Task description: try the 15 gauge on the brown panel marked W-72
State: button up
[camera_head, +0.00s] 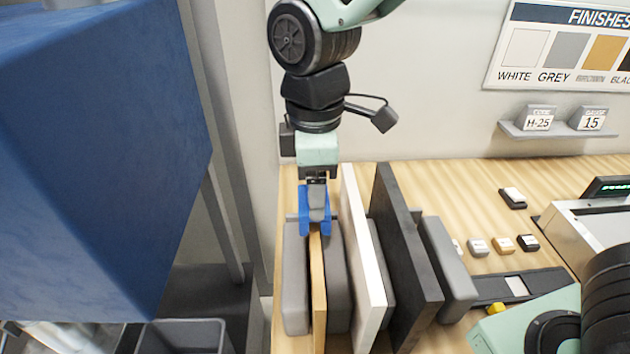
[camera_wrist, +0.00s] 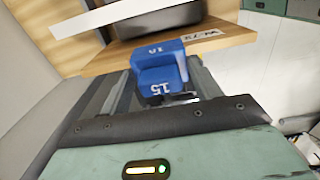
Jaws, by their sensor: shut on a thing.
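The brown panel (camera_head: 318,290) stands on edge between grey pads, and its label W-72 shows in the wrist view (camera_wrist: 201,34). My gripper (camera_head: 317,190) points down at the panel's far end and is shut on the blue 15 gauge (camera_head: 304,212). The gauge (camera_wrist: 160,75) shows the number 15 in the wrist view. It is right at the panel's edge and overlaps it in both views. I cannot tell whether its slot is around the edge or only touching it. The gripper partly hides the gauge in the head view.
A white panel (camera_head: 362,265) and a black panel (camera_head: 408,270) stand to the right, with grey pads between. Small finish samples (camera_head: 502,244) lie further right. Cards H-25 (camera_head: 538,119) and 15 (camera_head: 590,120) stand on a wall shelf. A large blue block (camera_head: 100,150) fills the left.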

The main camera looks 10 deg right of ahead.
jog(key=shift+f+b, duration=0.4)
jog(key=shift+f, duration=0.3)
dwell(0.8)
jog(key=o, duration=1.1)
jog(key=shift+o, duration=0.2)
jog(key=shift+r, duration=0.1)
jog(key=shift+r+p, duration=3.55)
jog(key=shift+r, duration=0.4)
